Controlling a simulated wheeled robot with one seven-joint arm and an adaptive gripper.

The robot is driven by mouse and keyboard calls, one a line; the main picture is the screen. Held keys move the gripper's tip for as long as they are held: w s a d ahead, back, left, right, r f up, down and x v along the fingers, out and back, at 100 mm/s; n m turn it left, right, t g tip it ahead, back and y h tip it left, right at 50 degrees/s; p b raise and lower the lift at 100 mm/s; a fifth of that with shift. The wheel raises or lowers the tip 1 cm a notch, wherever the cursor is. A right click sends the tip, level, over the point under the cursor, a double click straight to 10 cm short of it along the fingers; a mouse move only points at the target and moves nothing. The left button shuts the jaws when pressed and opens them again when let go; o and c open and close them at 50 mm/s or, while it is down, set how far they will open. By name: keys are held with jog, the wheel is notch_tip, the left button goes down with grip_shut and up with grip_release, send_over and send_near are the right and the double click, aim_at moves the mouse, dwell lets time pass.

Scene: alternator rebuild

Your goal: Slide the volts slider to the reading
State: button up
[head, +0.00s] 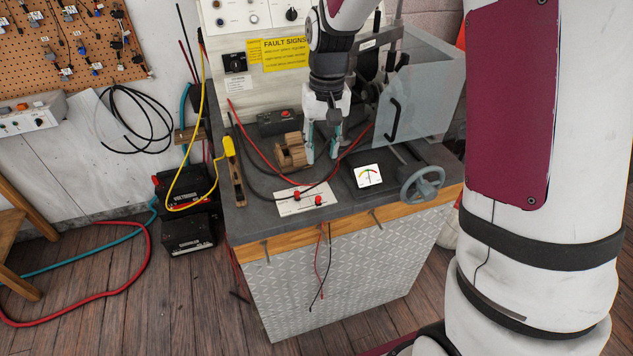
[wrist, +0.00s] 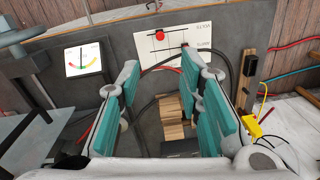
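A white slider card (head: 291,207) with two red knobs lies flat near the front edge of the bench. One knob (head: 318,201) is to the right and nearer the edge; the other knob (head: 297,195) is further left and back. In the wrist view, the card (wrist: 147,47) is beyond my fingers and one red knob (wrist: 159,35) shows clearly; a fingertip mostly covers the other. A meter (head: 368,176) with a coloured arc stands right of the card. My gripper (head: 321,155) is open and empty, pointing down behind the card.
A wooden block (head: 290,151) stands left of my gripper, with red and black cables around it. A handwheel (head: 422,184) is at the bench's front right corner, and a clear guard (head: 425,95) is behind it. A yellow clamp (head: 229,147) is at the left edge.

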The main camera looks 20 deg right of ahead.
aim_at(318, 197)
jog(key=f, duration=1.3)
jog(key=shift+a+f, duration=0.35)
jog(key=shift+w, duration=0.1)
grip_shut()
